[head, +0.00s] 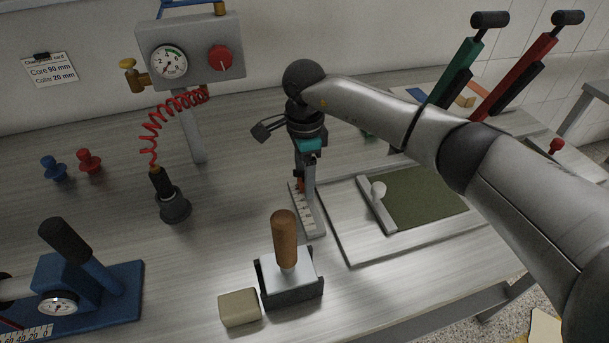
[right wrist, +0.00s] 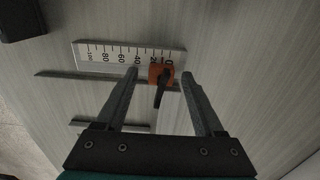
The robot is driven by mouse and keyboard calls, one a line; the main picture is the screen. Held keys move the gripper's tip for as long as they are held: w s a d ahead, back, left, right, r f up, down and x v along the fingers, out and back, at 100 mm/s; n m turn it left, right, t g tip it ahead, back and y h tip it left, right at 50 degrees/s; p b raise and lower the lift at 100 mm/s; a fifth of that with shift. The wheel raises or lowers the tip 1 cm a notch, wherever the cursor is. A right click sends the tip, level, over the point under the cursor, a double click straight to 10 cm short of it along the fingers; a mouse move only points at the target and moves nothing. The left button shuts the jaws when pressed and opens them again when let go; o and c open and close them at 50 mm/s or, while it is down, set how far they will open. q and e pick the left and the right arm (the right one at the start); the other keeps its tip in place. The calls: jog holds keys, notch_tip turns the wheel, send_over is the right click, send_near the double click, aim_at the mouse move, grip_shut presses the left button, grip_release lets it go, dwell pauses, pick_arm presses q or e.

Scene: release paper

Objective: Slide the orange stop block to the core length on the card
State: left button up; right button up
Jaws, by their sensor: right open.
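The orange stop block (right wrist: 155,72) sits at the zero end of a white scale (right wrist: 115,57) marked from 0 to 100, with a black lever on it. In the head view the block (head: 300,185) is mostly hidden by my right gripper (head: 306,182); the scale (head: 308,212) runs from there toward the front. My right gripper is open in the wrist view (right wrist: 161,76), with one finger on each side of the block; I cannot tell whether they touch it. The card (head: 50,71) on the wall reads Core 90 mm and a second line of 20 mm. My left gripper is not in view.
A wooden-handled tool (head: 285,240) and a beige block (head: 239,307) stand in front of the scale. A green mat on a metal plate (head: 350,250) lies to its right. A gauge box (head: 190,50) with a red coiled hose stands behind left.

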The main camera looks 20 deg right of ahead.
notch_tip(320, 180, up, 15)
jog(key=p, duration=0.1)
jog(key=shift+p, duration=0.4)
